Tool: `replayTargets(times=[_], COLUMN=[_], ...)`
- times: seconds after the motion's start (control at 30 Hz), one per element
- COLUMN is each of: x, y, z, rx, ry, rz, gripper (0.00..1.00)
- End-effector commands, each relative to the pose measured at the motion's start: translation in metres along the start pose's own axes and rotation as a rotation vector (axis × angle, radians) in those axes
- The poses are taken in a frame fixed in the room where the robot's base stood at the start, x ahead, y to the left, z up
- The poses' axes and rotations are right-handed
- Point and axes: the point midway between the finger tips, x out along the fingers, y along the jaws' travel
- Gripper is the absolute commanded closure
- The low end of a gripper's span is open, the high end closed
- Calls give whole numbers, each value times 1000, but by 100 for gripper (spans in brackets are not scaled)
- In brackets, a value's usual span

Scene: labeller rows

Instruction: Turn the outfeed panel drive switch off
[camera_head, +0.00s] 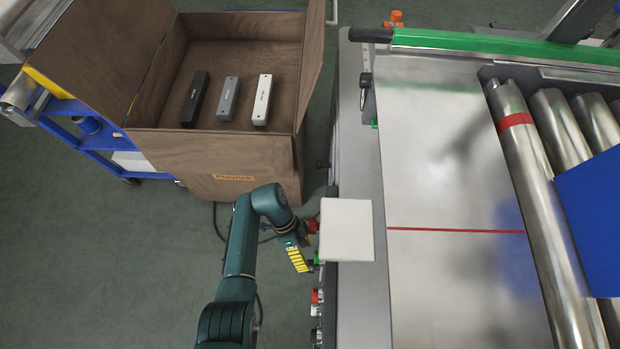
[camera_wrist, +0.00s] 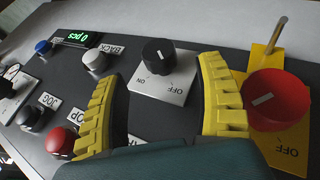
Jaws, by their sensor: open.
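In the wrist view, a black rotary knob (camera_wrist: 158,52) sits on a white plate (camera_wrist: 165,90) marked ON and OFF, on a dark control panel (camera_wrist: 135,122). It has a short pale mark; I cannot tell surely which word the mark points to. No drive label is readable. My gripper (camera_wrist: 160,70) is open, its yellow fingers either side of the knob and apart from it in the picture; contact is not visible. A larger red rotary switch (camera_wrist: 276,100) on a yellow plate marked OFF is right of the right finger. In the head view my gripper (camera_head: 297,259) is beside the machine's side.
On the panel are a 0 pcs display (camera_wrist: 86,39), a grey button (camera_wrist: 97,61), a blue button (camera_wrist: 44,47) and a red button (camera_wrist: 60,141). A cardboard box (camera_head: 225,160) stands left of the machine.

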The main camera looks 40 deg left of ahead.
Motion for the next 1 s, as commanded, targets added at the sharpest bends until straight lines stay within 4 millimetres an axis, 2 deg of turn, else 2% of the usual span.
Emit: replayTargets(times=[0.1, 0.3, 1.0], x=[-30, -58, -62], y=[-1, 0, 0], z=[0, 0, 0], rx=[-1, -1, -1], ry=[0, -1, -1], rz=[-5, -1, 1], gripper=[30, 30, 30])
